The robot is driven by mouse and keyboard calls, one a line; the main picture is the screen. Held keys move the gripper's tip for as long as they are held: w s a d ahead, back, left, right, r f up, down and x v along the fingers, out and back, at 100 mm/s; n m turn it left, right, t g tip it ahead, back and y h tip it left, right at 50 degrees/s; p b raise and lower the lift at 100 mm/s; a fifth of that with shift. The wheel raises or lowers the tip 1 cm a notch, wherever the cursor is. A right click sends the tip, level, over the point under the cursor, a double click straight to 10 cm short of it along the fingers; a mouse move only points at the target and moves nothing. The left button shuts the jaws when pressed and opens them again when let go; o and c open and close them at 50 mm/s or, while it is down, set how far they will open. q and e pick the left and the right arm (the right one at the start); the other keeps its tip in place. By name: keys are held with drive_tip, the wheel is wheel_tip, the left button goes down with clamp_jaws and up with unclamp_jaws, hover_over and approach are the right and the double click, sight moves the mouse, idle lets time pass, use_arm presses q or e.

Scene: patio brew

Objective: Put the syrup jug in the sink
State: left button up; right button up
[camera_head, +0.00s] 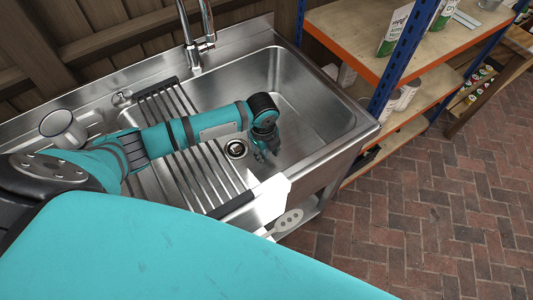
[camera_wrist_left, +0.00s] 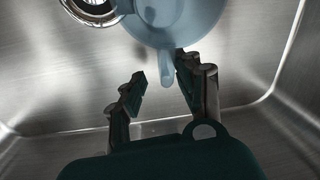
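The syrup jug (camera_wrist_left: 180,18) is blue-grey and shows at the top of the left wrist view, partly cut off. It is inside the steel sink (camera_head: 312,92), beside the drain (camera_wrist_left: 92,8). Its narrow projecting part (camera_wrist_left: 166,68), which looks like the handle, points toward my left gripper (camera_wrist_left: 160,82). The gripper's two fingers are spread, with a gap between them. The tip of that part lies near the right finger; whether they touch I cannot tell. In the head view my left gripper (camera_head: 265,147) is low in the basin and the jug is hidden or too small to make out.
A tap (camera_head: 196,45) rises at the back of the sink. A shelf unit (camera_head: 345,30) stands right of the sink. The brick floor (camera_head: 430,200) is clear.

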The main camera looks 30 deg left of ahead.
use_arm(q)
wheel_tip(320, 180, up, 10)
drive_tip(key=shift+s+r, duration=0.25)
drive_tip(key=shift+s, duration=0.2)
drive_tip(key=shift+a, duration=0.1)
